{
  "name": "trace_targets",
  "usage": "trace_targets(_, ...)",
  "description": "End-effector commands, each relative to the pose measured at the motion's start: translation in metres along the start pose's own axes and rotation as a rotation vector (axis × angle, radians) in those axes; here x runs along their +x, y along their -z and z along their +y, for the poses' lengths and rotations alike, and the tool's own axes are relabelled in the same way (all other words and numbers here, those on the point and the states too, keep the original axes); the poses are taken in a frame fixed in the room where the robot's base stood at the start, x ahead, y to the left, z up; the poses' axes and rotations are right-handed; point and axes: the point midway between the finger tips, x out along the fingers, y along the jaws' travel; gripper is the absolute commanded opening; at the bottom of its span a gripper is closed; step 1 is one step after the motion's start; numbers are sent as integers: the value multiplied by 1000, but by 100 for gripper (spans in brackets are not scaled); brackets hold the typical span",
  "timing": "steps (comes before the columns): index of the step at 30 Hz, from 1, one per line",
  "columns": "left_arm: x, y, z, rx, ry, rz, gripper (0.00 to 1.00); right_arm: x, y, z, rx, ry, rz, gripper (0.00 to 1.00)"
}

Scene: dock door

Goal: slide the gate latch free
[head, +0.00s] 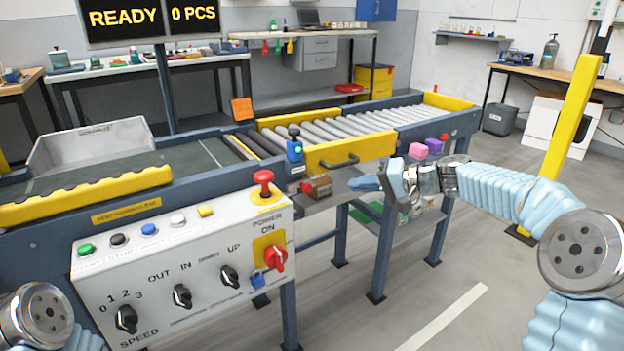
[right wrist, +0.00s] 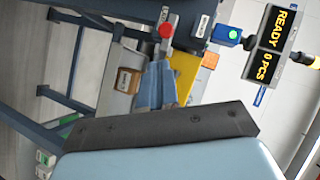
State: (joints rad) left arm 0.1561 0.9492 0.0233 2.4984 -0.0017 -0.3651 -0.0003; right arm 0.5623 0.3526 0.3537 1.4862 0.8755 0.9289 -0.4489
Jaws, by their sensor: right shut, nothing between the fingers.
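The yellow gate (head: 345,152) with a black bar handle spans the near side of the roller conveyor; it also shows in the right wrist view (right wrist: 188,72). A small brownish block with a red knob (head: 308,187), which looks like the latch, sits below the gate's left end. My right gripper (head: 362,183) is shut and empty, under the gate and to the right of that knob, apart from it. In the right wrist view its blue fingers (right wrist: 157,84) point towards a red knob (right wrist: 166,30); I cannot tell whether this is the same knob. My left gripper is out of view.
A white control panel (head: 190,262) with switches and a red mushroom button (head: 263,177) stands at front left. A blue box with a green light (head: 294,148) is beside the gate. A yellow post (head: 572,115) rises at right. Floor before the conveyor is open.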

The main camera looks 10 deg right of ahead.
Motion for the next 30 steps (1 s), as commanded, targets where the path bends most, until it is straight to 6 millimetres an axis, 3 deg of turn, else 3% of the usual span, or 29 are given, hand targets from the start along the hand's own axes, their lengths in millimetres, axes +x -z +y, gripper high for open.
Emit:
trace_targets(4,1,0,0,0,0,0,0,-8,4,-11,-16,24,7,0)
trace_targets(14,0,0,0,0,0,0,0,-4,4,-11,-15,23,5,0)
trace_targets(17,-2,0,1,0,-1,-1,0,5,4,-12,-15,24,3,0)
trace_targets(30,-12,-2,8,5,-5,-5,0,78,4,-13,-14,23,3,0)
